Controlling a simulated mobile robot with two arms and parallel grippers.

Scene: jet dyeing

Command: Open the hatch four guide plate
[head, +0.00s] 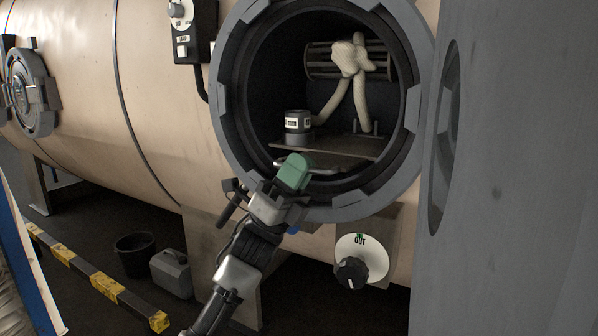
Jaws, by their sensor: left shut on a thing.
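The round hatch (228,120) is open in the tan vessel's side. Inside, a flat brownish plate (345,148), which looks like the guide plate, lies across the lower part. A green handle (295,170) is at the opening's lower edge, with a metal bar (325,171) beside it. My left gripper (286,190) is shut on the green handle, coming from below; its fingers partly hide the handle's lower end. How the handle joins the plate is hidden. My right gripper is not in view.
Inside are a slatted reel (320,62) with pale fabric rope (348,58) and a labelled cylinder (298,122). A dial marked OUT (362,258) is below the opening. The grey hatch door (520,180) stands open at right. A bucket (135,255) and canister (172,273) stand on the floor.

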